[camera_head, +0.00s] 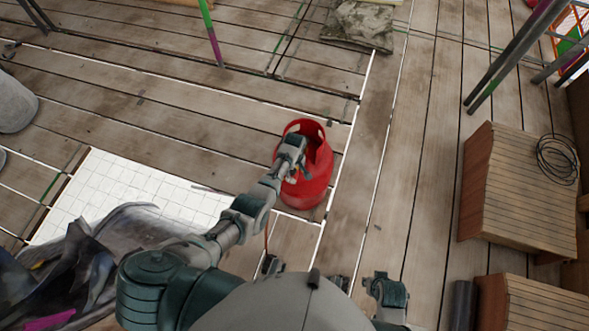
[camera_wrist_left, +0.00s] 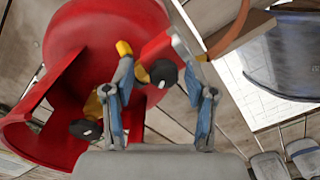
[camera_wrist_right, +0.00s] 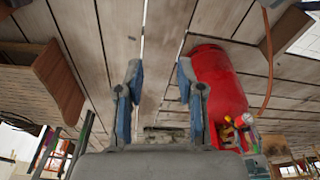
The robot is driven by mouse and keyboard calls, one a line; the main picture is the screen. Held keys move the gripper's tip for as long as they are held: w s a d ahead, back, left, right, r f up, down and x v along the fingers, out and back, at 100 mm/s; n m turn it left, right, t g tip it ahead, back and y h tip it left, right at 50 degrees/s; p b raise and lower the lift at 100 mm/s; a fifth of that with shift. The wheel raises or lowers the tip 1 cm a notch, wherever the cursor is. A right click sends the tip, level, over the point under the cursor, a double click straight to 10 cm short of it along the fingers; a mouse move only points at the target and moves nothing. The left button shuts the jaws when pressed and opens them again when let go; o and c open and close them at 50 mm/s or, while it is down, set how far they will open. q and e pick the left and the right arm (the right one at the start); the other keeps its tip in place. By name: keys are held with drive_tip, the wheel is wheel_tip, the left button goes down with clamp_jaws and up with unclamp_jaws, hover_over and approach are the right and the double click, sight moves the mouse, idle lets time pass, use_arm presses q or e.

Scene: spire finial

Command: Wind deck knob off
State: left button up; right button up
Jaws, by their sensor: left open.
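The red gas cylinder (camera_head: 316,184) stands upright on the deck in the head view. It fills much of the left wrist view (camera_wrist_left: 105,30) and shows on the right in the right wrist view (camera_wrist_right: 218,82). My left gripper (camera_head: 292,176) is over its top, at the collar. In the left wrist view, a round black knob (camera_wrist_left: 163,73) on the brass valve appears between the open fingers; I cannot tell whether they touch it. A second black round part (camera_wrist_left: 85,130) sits lower left. My right gripper (camera_wrist_right: 160,78) is open and empty, away from the cylinder.
An orange hose (camera_wrist_left: 228,32) leads from the valve area. White tiles (camera_head: 130,185) and a dark crumpled sheet (camera_head: 75,265) lie left. A wooden box (camera_head: 520,190) with a coiled cable (camera_head: 556,158) stands right. Deck planks (camera_head: 400,150) right of the cylinder are clear.

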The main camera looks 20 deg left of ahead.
use_arm(q)
drive_tip(key=shift+a, duration=0.15)
drive_tip(key=shift+c, duration=0.2)
drive_tip(key=shift+a+f, duration=0.1)
drive_tip(key=shift+a, duration=0.15)
clamp_jaws()
use_arm(e)
drive_tip(key=shift+w+a, duration=0.1)
drive_tip(key=shift+a, duration=0.25)
use_arm(q)
drive_tip(key=shift+d, duration=0.2)
use_arm(e)
drive_tip(key=shift+d, duration=0.1)
